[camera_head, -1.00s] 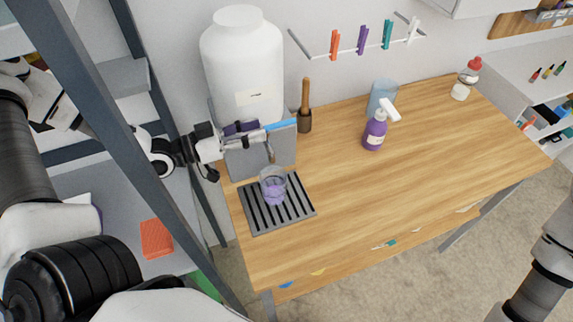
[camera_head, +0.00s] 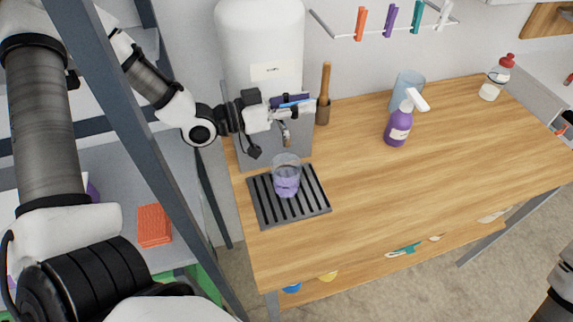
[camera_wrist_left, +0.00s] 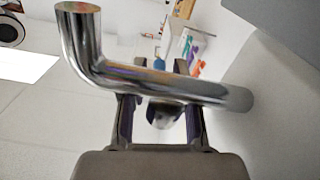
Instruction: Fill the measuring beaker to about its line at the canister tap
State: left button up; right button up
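The clear measuring beaker (camera_head: 287,180) stands upright on the slotted drip tray (camera_head: 263,218), under the tap spout (camera_head: 287,138). It holds purple liquid in its lower part; I cannot make out its line or a falling stream. The white canister (camera_head: 260,45) stands behind on a grey stand. My left gripper (camera_head: 300,107) is at the tap, above the beaker, beside a blue lever (camera_head: 296,103). In the left wrist view the chrome tap pipe (camera_wrist_left: 160,82) crosses in front of the gripper's fingers (camera_wrist_left: 161,65), which are apart. My right gripper is out of view.
A wooden-handled tool (camera_head: 324,95) stands right of the canister. A grey rack post (camera_head: 150,140) rises at left. The table (camera_head: 420,190) is clear in front.

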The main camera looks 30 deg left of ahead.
pick_arm(q)
grip_shut()
jog(key=shift+r, duration=0.1)
jog(key=shift+s+d+m+g+h+p, duration=0.1)
jog(key=shift+m+g+h+p, duration=0.3)
jog(key=shift+m+h, duration=0.1)
jog(key=shift+s+d+m+g+h, duration=0.1)
jog(key=shift+s+m+g+h, duration=0.05)
jog(key=shift+m+g+h, duration=0.25)
jog(key=shift+s+d+m+g+h, duration=0.1)
jog(key=shift+m+g+h, duration=0.15)
jog(key=shift+g, duration=0.25)
dwell(1.1)
dwell(3.9)
